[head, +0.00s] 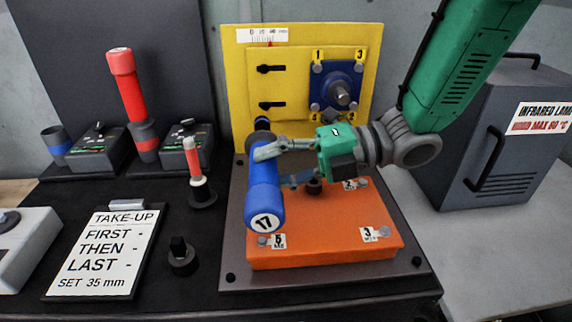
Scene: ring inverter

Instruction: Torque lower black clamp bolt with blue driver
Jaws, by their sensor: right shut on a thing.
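The blue driver (264,190), marked 17 on its near end, is held over the orange block by my right gripper (275,150). The driver's far end points at the yellow plate (236,90), just below the lower black clamp bolt (270,105). I cannot tell whether its tip touches the bolt. The upper black clamp bolt (270,68) sits above it. My left gripper is not in view.
A blue flange (323,77) with numbered bolts is on the yellow plate. The orange block (330,243) lies below the driver. A red driver (127,85) stands at left, beside an empty-looking blue holder (55,140). A take-up sign (103,250) lies front left. A grey infrared lamp box (485,140) stands right.

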